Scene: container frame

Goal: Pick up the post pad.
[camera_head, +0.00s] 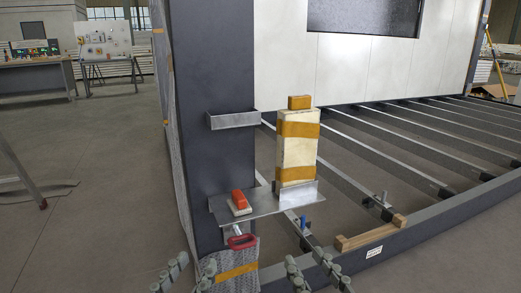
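The post pad appears to be the cream upright block (297,152) with orange-brown bands and a small matching block on top. It stands on the right part of a grey metal shelf (262,207) fixed to the dark post (212,100). My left gripper (187,274) is at the bottom edge, fingers apart and empty, below and left of the shelf. My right gripper (312,272) is at the bottom edge, fingers apart and empty, below the pad and not touching it. The lower parts of both grippers are out of frame.
An orange-and-white hand tool (239,203) lies on the shelf's left part. A red-handled clamp (242,241) is under it. A metal bracket (233,121) sticks out above. Grey quilted wrap covers the post's foot. Wooden blocks (371,233) rest on the frame's front beam. Open floor lies left.

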